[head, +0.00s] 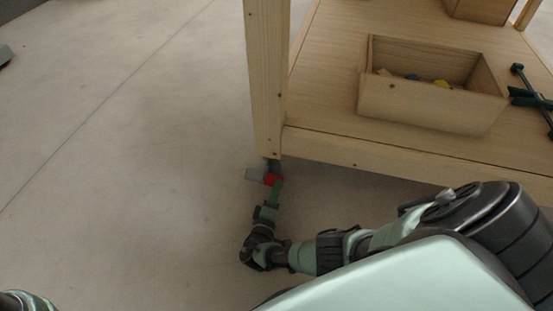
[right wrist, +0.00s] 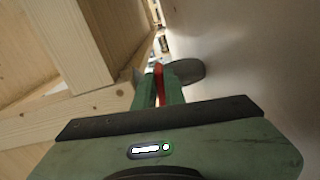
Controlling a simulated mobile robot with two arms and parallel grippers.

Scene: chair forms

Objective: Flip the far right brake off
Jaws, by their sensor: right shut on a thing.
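The wooden cart stands on a caster with a grey wheel (head: 255,174) under its near corner post. A red brake tab (head: 273,179) sits at this caster. My right gripper (head: 277,185) reaches in low beside the caster and covers part of it. In the right wrist view the red brake tab (right wrist: 158,80) lies between the two green fingers of the right gripper (right wrist: 161,88), which are shut on it. The grey wheel (right wrist: 190,72) shows just behind the fingers. Whether the tab is up or down is hard to tell. My left gripper does not show.
The cart's corner post (head: 265,80) and lower shelf (head: 335,75) rise close above the right gripper. An open wooden box (head: 430,110) with small items and a dark green tool (head: 528,97) lie on the shelf. The floor (head: 120,130) to the left is clear.

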